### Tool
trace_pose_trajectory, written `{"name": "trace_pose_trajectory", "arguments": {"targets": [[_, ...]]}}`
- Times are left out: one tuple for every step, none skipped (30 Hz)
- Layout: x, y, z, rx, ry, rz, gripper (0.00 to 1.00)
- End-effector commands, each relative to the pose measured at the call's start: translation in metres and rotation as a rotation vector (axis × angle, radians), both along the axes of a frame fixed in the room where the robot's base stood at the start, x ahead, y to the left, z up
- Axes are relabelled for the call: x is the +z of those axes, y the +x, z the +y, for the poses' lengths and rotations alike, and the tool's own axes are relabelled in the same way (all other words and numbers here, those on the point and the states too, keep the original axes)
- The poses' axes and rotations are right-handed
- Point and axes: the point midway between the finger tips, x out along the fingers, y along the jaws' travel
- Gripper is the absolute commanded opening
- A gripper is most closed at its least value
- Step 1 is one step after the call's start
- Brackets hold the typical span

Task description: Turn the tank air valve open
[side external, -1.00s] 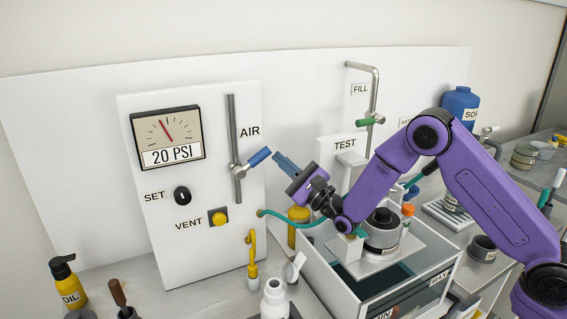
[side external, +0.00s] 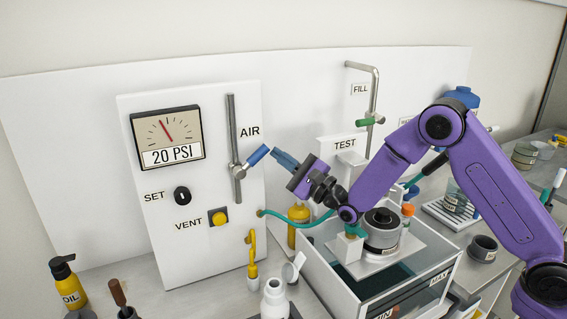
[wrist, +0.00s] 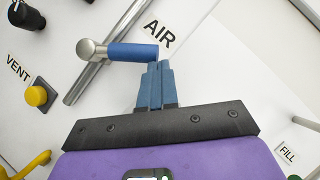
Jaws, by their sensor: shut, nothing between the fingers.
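The air valve has a blue-gripped lever (side external: 257,155) on a grey vertical pipe (side external: 232,125), beside the AIR label on the white panel. The lever points right and slightly up, across the pipe. My gripper (side external: 276,152) is shut and empty, with its blue fingertips just right of the lever's free end. In the wrist view the shut fingertips (wrist: 158,66) lie at the right end of the blue lever (wrist: 133,51), which runs left to a metal hub. They look very close; I cannot tell whether they touch.
The panel also carries a gauge reading 20 PSI (side external: 166,137), a black SET knob (side external: 182,195) and a yellow VENT button (side external: 218,217). A water tank (side external: 375,285) and bottles stand below.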

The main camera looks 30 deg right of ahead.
Motion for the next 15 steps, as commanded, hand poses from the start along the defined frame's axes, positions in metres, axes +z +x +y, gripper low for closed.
{"name": "trace_pose_trajectory", "arguments": {"targets": [[0.005,0.0,0.0,-0.001,-0.021,-0.004,0.0],[0.006,0.0,0.001,-0.001,-0.04,-0.003,0.0],[0.009,0.0,0.002,0.0,-0.065,-0.004,0.0],[0.011,0.0,0.003,-0.001,-0.088,-0.004,0.0],[0.013,0.0,0.004,-0.001,-0.111,-0.003,0.0],[0.017,0.0,0.005,-0.001,-0.147,-0.004,0.0],[0.02,0.0,0.007,0.0,-0.176,-0.005,0.0],[0.023,0.0,0.008,-0.001,-0.203,-0.005,0.0],[0.026,0.0,0.01,-0.001,-0.242,-0.004,0.0],[0.029,0.0,0.012,-0.001,-0.272,-0.005,0.0],[0.031,0.0,0.013,0.0,-0.3,-0.005,0.0],[0.034,0.0,0.016,-0.002,-0.338,-0.005,0.0],[0.036,0.0,0.017,-0.001,-0.367,-0.004,0.0],[0.039,0.0,0.019,-0.001,-0.395,-0.005,0.0],[0.041,0.0,0.022,-0.001,-0.433,-0.006,0.0]]}}
